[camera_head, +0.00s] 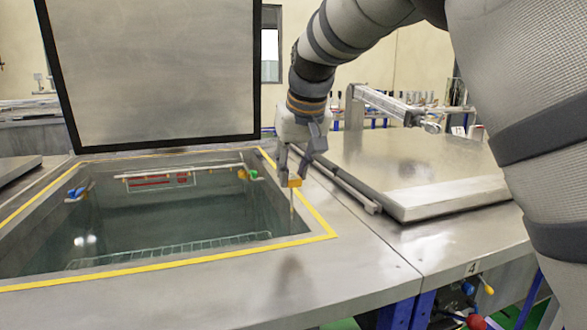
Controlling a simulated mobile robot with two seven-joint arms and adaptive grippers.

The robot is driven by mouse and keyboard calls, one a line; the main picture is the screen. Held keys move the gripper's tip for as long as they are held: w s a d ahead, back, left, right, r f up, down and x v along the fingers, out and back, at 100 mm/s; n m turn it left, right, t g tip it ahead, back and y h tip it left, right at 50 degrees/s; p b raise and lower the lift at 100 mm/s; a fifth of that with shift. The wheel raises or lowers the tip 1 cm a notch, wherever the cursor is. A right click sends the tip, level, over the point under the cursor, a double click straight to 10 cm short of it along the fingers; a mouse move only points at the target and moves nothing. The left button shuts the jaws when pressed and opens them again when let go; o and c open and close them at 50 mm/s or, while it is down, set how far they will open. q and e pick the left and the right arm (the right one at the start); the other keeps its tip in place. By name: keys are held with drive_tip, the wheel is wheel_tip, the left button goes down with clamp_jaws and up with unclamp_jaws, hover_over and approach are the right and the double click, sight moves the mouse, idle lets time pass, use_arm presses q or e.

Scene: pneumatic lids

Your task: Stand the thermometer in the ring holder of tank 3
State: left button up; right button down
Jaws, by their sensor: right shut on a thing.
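My right gripper (292,178) points down over the right edge of the open tank (318,222). It is shut on the thermometer (294,183), which has a yellow-orange head and a thin stem. The stem hangs roughly upright below the fingers, near the tank's right inner wall. I cannot tell whether its tip touches anything. No ring holder can be made out clearly around it. The open tank has a yellow border and holds dark greenish liquid; I see no number on it. My left gripper is not in view.
The open tank's lid (150,75) stands raised behind it. Small green (254,174) and blue (75,192) fittings sit at the tank's edges. A wire rack (170,252) lies in the liquid.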

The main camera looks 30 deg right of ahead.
idle(0.5)
hover_over(292, 223)
drive_tip(key=shift+s+a+f, duration=0.1)
drive_tip(key=shift+s+f, duration=0.1)
drive_tip(key=shift+f, duration=1.4)
drive_tip(key=shift+s+f, duration=0.15)
drive_tip(key=shift+f, duration=1.4)
drive_tip(key=shift+f, duration=2.3)
